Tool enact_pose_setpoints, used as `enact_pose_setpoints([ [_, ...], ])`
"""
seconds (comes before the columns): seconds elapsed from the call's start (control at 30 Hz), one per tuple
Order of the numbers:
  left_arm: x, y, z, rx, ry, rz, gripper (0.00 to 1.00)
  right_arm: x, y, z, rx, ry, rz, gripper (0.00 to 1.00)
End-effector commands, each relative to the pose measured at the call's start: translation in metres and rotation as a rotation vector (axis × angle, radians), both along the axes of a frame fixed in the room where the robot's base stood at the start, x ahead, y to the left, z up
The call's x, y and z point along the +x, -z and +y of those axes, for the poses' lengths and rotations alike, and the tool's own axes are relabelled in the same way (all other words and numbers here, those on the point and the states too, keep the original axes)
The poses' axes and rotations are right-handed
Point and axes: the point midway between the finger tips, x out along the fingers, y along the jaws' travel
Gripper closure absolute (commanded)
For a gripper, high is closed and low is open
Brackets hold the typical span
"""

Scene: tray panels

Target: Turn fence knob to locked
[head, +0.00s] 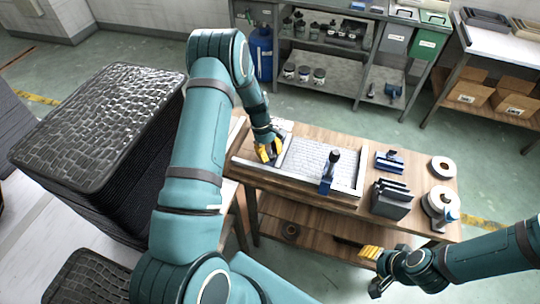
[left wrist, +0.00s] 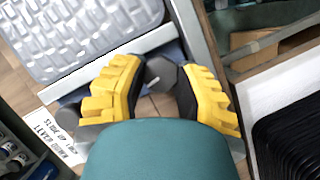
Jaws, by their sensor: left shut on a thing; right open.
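In the left wrist view, a small grey knob (left wrist: 160,73) sits between the two yellow fingers of my left gripper (left wrist: 160,80), by the corner of a light metal frame. My left gripper is shut on it; the fingers hide its sides, and I cannot tell how far it is turned. In the head view my left gripper (head: 268,150) is at the left end of the frame (head: 300,184), and the knob is hidden there. My right gripper (head: 371,254) is open and empty, in front of the table and away from the frame.
A grey textured panel (head: 312,160) lies inside the frame on the wooden table (head: 400,172). A blue-handled tool (head: 328,173) stands at the frame's front right. Dark upright plates (head: 392,201) and tape rolls (head: 441,168) stand further right. A tall stack of black trays (head: 105,110) is at left.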

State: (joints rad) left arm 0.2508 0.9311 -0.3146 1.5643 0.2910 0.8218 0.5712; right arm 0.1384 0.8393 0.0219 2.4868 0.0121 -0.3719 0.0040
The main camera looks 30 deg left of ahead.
Motion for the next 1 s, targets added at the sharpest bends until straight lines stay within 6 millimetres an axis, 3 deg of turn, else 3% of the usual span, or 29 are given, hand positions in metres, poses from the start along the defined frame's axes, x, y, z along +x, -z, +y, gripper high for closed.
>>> enact_pose_setpoints([
  [0.4, 0.0002, 0.0013, -0.0006, 0.000, 0.190, 0.002, 1.00, 0.0003, 0.0114, 0.0005, -0.002, 0.000, 0.000, 0.53],
  [0.97, 0.0002, 0.0010, -0.0004, 0.000, 0.217, 0.002, 1.00, 0.0003, 0.0121, 0.0007, -0.002, -0.001, 0.000, 0.53],
  [1.0, 0.0002, 0.0010, -0.0004, 0.000, 0.216, 0.003, 0.55, 0.0003, 0.0121, 0.0007, -0.002, -0.001, 0.000, 0.53],
])
